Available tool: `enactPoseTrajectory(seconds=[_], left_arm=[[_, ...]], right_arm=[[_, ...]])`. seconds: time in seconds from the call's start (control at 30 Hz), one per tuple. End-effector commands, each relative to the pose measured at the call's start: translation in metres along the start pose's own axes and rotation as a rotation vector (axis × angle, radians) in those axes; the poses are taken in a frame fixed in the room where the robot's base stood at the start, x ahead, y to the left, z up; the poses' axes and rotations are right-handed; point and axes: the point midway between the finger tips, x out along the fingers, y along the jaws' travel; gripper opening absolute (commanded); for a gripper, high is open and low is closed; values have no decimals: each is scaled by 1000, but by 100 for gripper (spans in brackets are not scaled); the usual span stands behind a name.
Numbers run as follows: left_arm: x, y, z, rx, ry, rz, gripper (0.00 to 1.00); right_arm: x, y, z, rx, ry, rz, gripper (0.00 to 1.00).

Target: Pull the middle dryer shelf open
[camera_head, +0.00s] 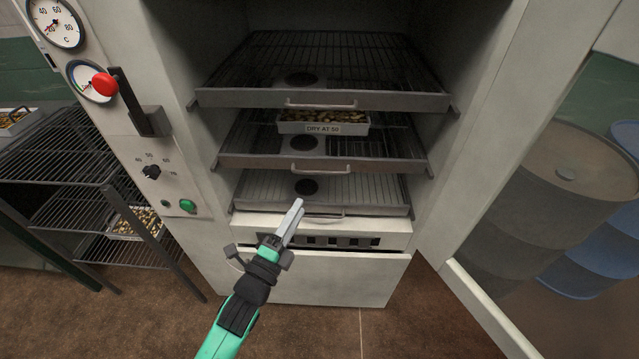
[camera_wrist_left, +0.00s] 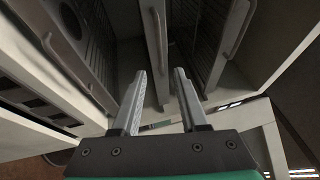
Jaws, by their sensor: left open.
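The middle dryer shelf (camera_head: 385,165) is a wire rack with a grey front bar and a curved handle (camera_head: 320,170). It sits inside the dryer, between a top shelf (camera_head: 375,101) and a bottom shelf (camera_head: 370,210). My left gripper (camera_head: 296,208) is open and empty. In the head view it overlaps the bottom shelf's front, below and left of the middle handle. In the left wrist view the open fingers (camera_wrist_left: 160,74) point toward the shelf fronts. The middle shelf's front bar (camera_wrist_left: 155,45) shows between and beyond the fingertips, apart from them. My right gripper is out of view.
A tray labelled "DRY AT 50" (camera_head: 322,123) stands on the middle shelf. The dryer's panel with a red-knobbed lever (camera_head: 104,84) is left. A wire rack (camera_head: 60,150) stands further left. Drums (camera_head: 535,190) stand at right behind the open door. Floor in front is clear.

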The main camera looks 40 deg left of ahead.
Motion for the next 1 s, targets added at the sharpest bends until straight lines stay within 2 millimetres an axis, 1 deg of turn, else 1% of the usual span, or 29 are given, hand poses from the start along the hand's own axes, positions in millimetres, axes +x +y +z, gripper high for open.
enactPoseTrajectory(seconds=[0.07, 0.17, 0.4, 0.53, 0.6, 0.7, 0.9, 0.93, 1.0], left_arm=[[8, 0, 0, -1, 0, -1, 43], [26, 0, 0, -1, 0, -2, 43], [80, 2, 0, -2, 0, -3, 43], [101, 2, 0, -1, 0, -1, 43], [108, 1, 0, -1, 0, -1, 43], [113, 0, 0, -1, 0, 0, 43], [113, -1, 0, -1, 0, 1, 43], [113, -1, 0, -1, 0, 1, 42], [113, -1, 0, -1, 0, 0, 29]], right_arm=[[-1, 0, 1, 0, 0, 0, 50], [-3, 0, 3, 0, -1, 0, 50], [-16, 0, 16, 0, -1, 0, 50], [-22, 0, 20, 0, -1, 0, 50], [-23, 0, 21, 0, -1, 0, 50], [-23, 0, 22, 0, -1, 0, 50], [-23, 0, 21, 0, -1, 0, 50], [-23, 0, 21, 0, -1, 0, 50], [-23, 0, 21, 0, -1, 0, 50]])
